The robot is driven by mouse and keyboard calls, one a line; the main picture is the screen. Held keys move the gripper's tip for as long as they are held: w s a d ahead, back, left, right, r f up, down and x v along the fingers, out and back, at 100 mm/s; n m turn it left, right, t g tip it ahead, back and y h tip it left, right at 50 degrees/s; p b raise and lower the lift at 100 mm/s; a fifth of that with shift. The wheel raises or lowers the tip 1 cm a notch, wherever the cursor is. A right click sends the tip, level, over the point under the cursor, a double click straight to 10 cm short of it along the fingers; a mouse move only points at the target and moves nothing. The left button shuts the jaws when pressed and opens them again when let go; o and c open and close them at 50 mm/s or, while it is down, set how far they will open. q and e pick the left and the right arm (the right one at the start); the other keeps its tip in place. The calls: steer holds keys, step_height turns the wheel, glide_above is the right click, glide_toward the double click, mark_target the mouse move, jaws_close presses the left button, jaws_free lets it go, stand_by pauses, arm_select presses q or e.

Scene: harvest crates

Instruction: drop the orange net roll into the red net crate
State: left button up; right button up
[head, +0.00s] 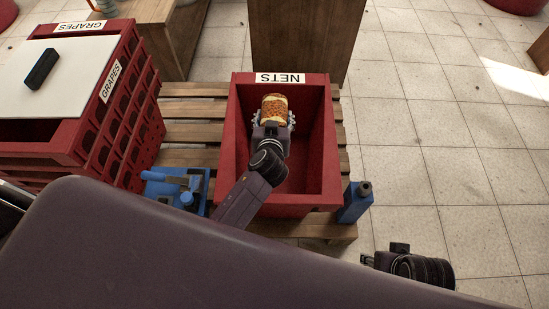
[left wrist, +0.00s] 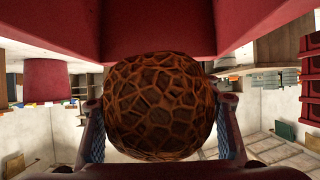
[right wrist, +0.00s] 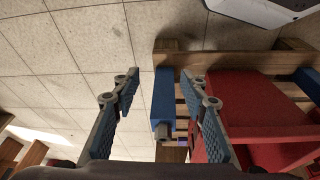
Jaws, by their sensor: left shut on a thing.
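The red net crate (head: 332,150), labelled NETS, stands open on a wooden pallet in the middle of the head view. My left gripper (head: 275,118) is shut on the orange net roll (head: 274,107), over the crate's opening near its far wall. In the left wrist view the roll (left wrist: 160,105) sits between both fingers (left wrist: 160,125), with red crate surfaces (left wrist: 160,45) close by. I cannot tell how far the roll is above the crate's floor. My right gripper (right wrist: 160,95) is open and empty, off to the right of the pallet.
Red grape crates (head: 120,110) with a white board (head: 75,65) on top stand at the left. A blue tool (head: 185,185) and a blue bottle-like thing (head: 355,202) flank the net crate. A wooden box (head: 300,35) stands behind. The tiled floor at right is clear.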

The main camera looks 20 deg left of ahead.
arm_select(q)
steer(key=shift+w+a+f, duration=0.1)
steer(key=shift+w+f, duration=0.2)
steer(key=shift+f, duration=0.5)
steer(key=shift+f+b, duration=2.8)
steer(key=shift+f, duration=0.15)
arm_select(e)
steer(key=w+a+r+t+y, duration=0.1)
steer(key=w+a+r+t, duration=0.2)
steer(key=w+r+t, duration=0.3)
steer(key=shift+w+a+r+t+y, duration=0.35)
steer(key=shift+w+r, duration=0.9)
steer(key=shift+w, duration=1.5)
arm_select(q)
steer(key=o, duration=1.6)
steer(key=shift+c, duration=0.2)
steer(key=shift+f, duration=0.1)
